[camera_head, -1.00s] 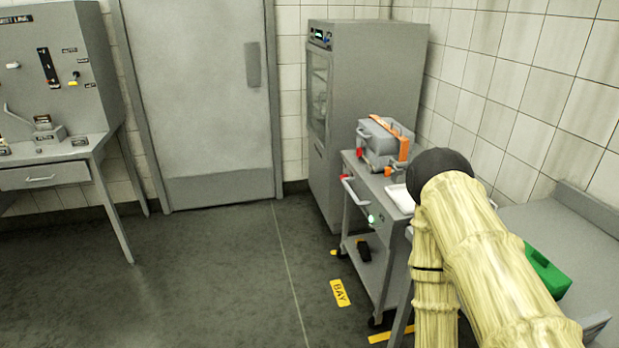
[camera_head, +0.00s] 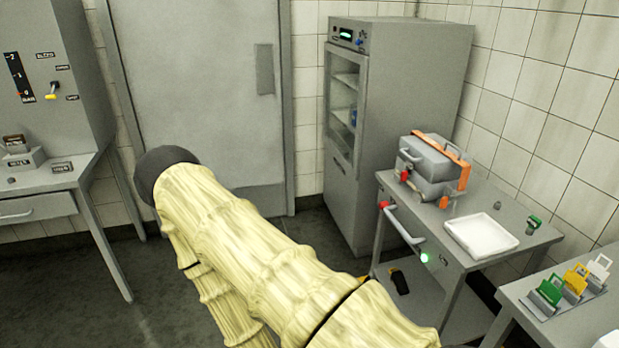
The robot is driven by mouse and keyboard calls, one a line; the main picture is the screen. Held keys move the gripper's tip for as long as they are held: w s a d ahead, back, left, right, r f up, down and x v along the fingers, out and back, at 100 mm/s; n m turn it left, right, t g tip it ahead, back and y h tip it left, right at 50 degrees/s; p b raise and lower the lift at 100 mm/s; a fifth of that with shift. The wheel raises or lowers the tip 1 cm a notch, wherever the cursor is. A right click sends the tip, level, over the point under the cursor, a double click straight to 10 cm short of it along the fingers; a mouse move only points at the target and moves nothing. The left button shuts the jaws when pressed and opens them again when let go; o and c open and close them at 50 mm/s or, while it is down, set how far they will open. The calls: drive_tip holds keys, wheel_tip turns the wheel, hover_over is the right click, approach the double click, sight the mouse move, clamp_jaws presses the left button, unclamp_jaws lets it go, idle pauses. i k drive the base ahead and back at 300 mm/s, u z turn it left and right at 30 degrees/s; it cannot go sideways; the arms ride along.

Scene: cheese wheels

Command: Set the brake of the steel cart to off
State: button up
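The steel cart (camera_head: 512,209) stands at the right in the head view, in front of a tall cabinet. Its near side has a bar handle (camera_head: 405,228), a red knob (camera_head: 384,205) at the handle's left end and a glowing green light (camera_head: 425,258) at its right. A small black object (camera_head: 399,282) shows low down at the cart's lower shelf. I cannot tell which part is the brake or how it is set. My arm, in a pale ribbed cover with a dark rounded joint, crosses the foreground and hides the cart's lower left. My gripper is not visible.
A grey case (camera_head: 430,163) with an orange strap and a white tray (camera_head: 482,238) are on the cart. The tall cabinet (camera_head: 410,100) stands behind. A bench with green, yellow and white tags (camera_head: 575,283) is near right. A control bench (camera_head: 35,184) is at left.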

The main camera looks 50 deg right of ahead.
sight(383, 204)
drive_tip(key=z, duration=0.2)
drive_tip(key=i, duration=1.45)
drive_tip(key=z, duration=1.15)
drive_tip(key=i, duration=0.5)
drive_tip(key=z, duration=0.45)
